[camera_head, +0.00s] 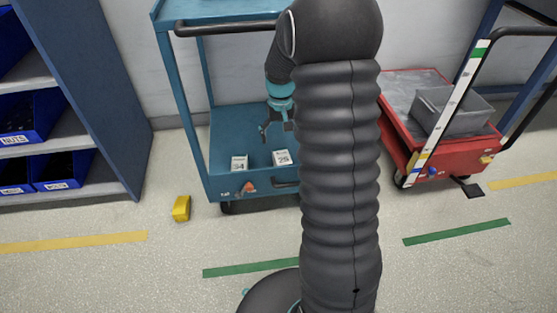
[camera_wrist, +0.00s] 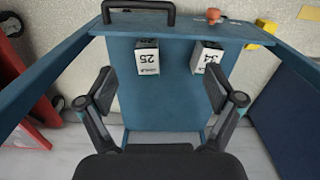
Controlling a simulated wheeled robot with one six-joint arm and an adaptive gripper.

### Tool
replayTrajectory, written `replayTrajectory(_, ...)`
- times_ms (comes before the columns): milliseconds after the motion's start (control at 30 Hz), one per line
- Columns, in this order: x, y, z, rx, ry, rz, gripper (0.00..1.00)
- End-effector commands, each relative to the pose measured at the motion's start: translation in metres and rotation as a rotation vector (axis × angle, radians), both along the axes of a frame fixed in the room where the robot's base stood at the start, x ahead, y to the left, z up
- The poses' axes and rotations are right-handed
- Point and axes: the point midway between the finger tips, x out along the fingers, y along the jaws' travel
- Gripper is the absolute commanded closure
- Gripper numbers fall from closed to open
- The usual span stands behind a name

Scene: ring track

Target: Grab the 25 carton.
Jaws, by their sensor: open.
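The 25 carton (camera_head: 282,158) is a small white box with a dark label, standing on the lower shelf of the blue cart (camera_head: 222,182). It also shows in the wrist view (camera_wrist: 147,57), left of centre, with its number upside down. A similar white carton marked 34 (camera_head: 239,163) stands to its left in the head view and to its right in the wrist view (camera_wrist: 206,57). My gripper (camera_head: 276,130) is open and empty above the shelf, apart from both cartons. In the wrist view its two fingers (camera_wrist: 159,92) are spread wide, with bare shelf between them.
The cart's posts and upper shelf (camera_head: 215,12) surround the space around my gripper. A yellow block (camera_head: 181,208) lies on the floor left of the cart. A red cart with a grey box (camera_head: 452,108) stands right. Blue shelving with bins (camera_head: 27,117) stands left.

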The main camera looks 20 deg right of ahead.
Motion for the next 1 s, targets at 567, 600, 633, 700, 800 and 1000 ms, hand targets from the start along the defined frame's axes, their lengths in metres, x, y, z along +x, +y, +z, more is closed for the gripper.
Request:
replayTrajectory(567,0.105,-0.068,-0.121,-0.003,-0.009,0.014,0.08)
replayTrajectory(600,0.106,-0.068,-0.125,-0.003,-0.009,0.015,0.08)
replayTrajectory(633,0.106,-0.068,-0.128,-0.002,-0.009,0.015,0.08)
replayTrajectory(700,0.106,-0.068,-0.139,-0.001,-0.007,0.015,0.08)
replayTrajectory(800,0.105,-0.068,-0.157,-0.001,-0.006,0.015,0.08)
replayTrajectory(1000,0.106,-0.067,-0.190,-0.001,-0.008,0.016,0.08)
